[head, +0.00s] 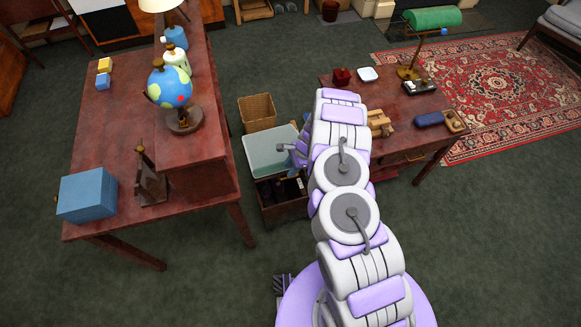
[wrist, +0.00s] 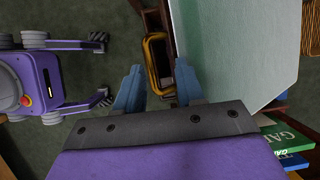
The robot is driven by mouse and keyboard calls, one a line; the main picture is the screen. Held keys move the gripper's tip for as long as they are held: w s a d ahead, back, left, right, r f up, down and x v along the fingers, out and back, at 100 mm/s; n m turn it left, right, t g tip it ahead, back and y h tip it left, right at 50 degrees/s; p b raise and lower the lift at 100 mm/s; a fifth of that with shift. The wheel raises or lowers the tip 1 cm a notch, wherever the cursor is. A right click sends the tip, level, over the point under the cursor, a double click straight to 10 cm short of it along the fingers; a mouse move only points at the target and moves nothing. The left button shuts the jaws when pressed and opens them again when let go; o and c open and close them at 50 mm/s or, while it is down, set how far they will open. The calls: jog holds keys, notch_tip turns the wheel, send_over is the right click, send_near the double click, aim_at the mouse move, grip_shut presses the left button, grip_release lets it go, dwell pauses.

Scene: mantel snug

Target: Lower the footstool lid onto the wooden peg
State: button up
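The footstool lid (head: 268,150) is a pale green panel, raised and tilted over the back of the open wooden footstool (head: 285,212). Dark items lie inside the footstool. In the wrist view the lid (wrist: 235,45) fills the upper right. My gripper (wrist: 159,72) is open, its two blue fingers apart, with the right finger close beside the lid's edge; I cannot tell whether they touch. In the head view my gripper (head: 287,149) is at the lid's right edge, partly hidden by my arm. I cannot make out the wooden peg.
A reddish desk (head: 110,140) with a globe (head: 169,87) and a blue box (head: 87,195) stands at left. A second table (head: 400,135) with a green lamp stands at right. A wicker basket (head: 257,112) sits behind the lid. Books (wrist: 285,140) show at lower right in the wrist view.

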jog(key=p+v, duration=0.4)
jog(key=v, duration=1.3)
jog(key=shift+r, duration=0.15)
jog(key=shift+c, duration=0.3)
